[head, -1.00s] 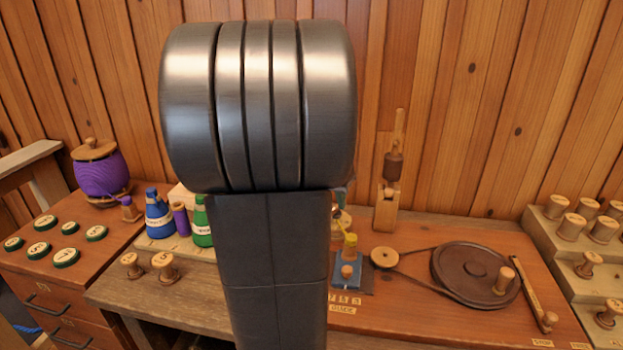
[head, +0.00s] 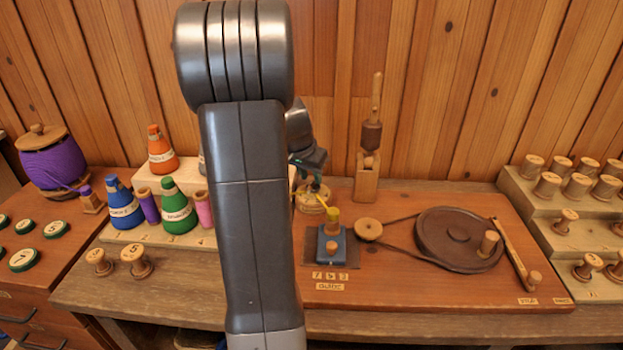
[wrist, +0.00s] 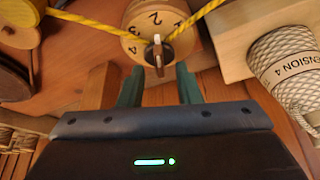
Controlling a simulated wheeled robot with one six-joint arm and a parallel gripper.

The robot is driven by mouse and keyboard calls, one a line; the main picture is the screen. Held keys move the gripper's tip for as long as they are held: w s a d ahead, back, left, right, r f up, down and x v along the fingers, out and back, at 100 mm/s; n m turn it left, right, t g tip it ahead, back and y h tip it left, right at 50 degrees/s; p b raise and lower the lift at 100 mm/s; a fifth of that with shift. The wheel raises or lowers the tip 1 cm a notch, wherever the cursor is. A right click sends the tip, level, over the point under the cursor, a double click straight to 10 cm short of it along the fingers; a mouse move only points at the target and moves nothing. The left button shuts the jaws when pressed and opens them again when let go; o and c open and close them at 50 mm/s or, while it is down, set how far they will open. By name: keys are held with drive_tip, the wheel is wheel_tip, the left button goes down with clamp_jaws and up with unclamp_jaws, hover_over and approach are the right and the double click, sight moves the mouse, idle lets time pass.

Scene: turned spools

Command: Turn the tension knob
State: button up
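The tension knob (wrist: 158,52) is a small dark bar with a pale tip on a round wooden dial (wrist: 136,20) marked 2, 3 and 4, in the upper middle of the wrist view. My gripper (wrist: 159,75) has its two teal fingers apart, one either side of the knob's lower end; nothing shows gripped. I cannot tell whether the fingertips reach around the knob. In the head view the dial (head: 310,205) shows partly behind my arm, and my gripper (head: 312,165) is just above it.
Yellow yarn (wrist: 92,22) runs to the dial from both sides. A grey cone labelled TENSION 4 (wrist: 280,65) is at right. In the head view, a blue guide block (head: 331,246), a dark wheel (head: 440,235) and an upright wooden post (head: 367,180) stand near the dial.

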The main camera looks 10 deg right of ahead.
drive_tip(key=shift+x, duration=0.9)
drive_tip(key=shift+c, duration=0.2)
clamp_jaws()
